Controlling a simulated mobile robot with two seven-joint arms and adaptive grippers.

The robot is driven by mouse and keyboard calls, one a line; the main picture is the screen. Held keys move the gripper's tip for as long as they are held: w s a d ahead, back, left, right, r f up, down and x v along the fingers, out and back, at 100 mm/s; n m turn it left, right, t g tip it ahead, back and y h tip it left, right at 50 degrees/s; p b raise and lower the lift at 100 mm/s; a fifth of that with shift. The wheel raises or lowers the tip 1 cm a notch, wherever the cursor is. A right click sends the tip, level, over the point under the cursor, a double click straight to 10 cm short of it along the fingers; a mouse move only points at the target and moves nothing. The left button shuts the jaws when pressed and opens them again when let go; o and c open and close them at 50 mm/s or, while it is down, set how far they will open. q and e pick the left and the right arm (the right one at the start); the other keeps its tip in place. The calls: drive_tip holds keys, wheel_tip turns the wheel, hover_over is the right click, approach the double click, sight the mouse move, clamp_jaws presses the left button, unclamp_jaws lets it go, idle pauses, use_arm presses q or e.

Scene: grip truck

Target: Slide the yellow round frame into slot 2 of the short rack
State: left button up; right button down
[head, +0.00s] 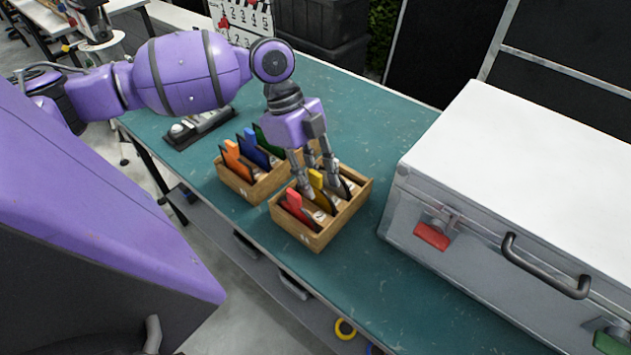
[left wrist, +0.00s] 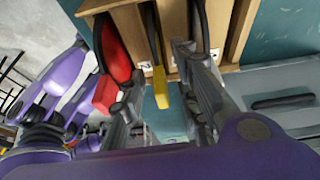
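The yellow frame (head: 321,190) stands upright in the middle of the nearer wooden rack (head: 320,240), between a red frame (head: 298,209) and a dark one. Its yellow tab (left wrist: 161,88) points at the camera in the left wrist view. My left gripper (head: 318,188) reaches down over this rack. Its fingers are spread on either side of the yellow tab, with gaps visible in the left wrist view (left wrist: 162,100). Small number labels show on the rack, partly hidden by the fingers. I cannot tell which rack is the short one. My right gripper is not in view.
A second wooden rack (head: 232,181) with orange, blue and green frames stands just behind and left. A large silver case (head: 480,225) stands close on the right. A dark tray (head: 200,130) lies farther back. The green tabletop (head: 385,290) is clear in front.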

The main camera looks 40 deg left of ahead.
use_arm(q)
drive_tip(key=v, duration=1)
drive_tip(key=shift+r, duration=0.3)
drive_tip(key=shift+w+a, duration=0.1)
